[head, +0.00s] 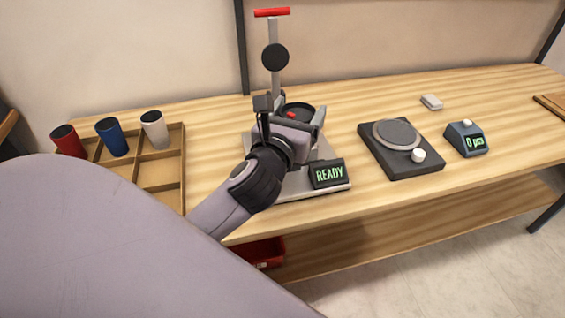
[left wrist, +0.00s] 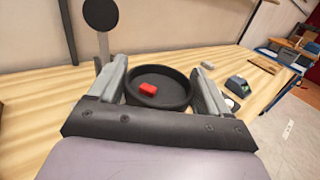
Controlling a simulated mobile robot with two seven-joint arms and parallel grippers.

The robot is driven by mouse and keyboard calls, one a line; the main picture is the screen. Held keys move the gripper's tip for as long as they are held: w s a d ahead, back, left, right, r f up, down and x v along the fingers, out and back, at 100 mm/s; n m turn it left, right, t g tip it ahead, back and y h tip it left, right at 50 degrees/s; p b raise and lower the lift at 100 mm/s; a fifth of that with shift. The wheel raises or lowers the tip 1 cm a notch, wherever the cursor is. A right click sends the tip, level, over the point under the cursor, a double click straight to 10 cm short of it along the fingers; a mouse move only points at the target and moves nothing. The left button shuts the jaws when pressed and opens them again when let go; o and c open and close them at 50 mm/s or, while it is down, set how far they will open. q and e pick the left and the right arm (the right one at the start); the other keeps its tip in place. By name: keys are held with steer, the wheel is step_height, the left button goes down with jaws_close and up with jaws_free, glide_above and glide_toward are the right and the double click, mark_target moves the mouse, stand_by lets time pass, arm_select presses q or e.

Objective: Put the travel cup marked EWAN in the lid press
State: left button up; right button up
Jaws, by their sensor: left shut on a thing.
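The lid press (head: 313,182) stands mid-bench, with a post, a red handle bar (head: 272,12), a black round pressing disc (head: 275,57) and a screen reading READY (head: 328,174). The disc is raised. My left gripper (head: 296,112) is over the press base, shut on a black round-topped thing that also shows in the left wrist view (left wrist: 172,95). It has a raised rim and a small red piece (left wrist: 148,89) on top. Its lower part is hidden, and I see no name on it. I cannot tell whether it touches the press. My right gripper is not in view.
A wooden compartment tray (head: 160,172) at the left holds red (head: 68,141), blue (head: 112,138) and grey (head: 155,130) cups. Right of the press are a black round-plated device (head: 400,150), a counter reading 0 pcs (head: 466,139) and a small white block (head: 431,102). Bench between is clear.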

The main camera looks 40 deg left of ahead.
arm_select(q)
steer(key=w+a+r+n+g+y+b, duration=0.1)
steer(key=w+a+r+n+y+b, duration=0.3)
steer(key=w+a+r, duration=0.4)
step_height(320, 180, down, 19)
steer(key=s+m+b, duration=0.1)
steer(key=b, duration=0.4)
steer(key=shift+d+r, duration=0.2)
steer(key=shift+d, duration=0.2)
steer(key=shift+o, duration=1.4)
steer(key=shift+f, duration=0.2)
steer(key=o, duration=0.4)
steer(key=shift+c, duration=0.2)
steer(key=v, duration=1.2)
steer(key=shift+r, duration=0.4)
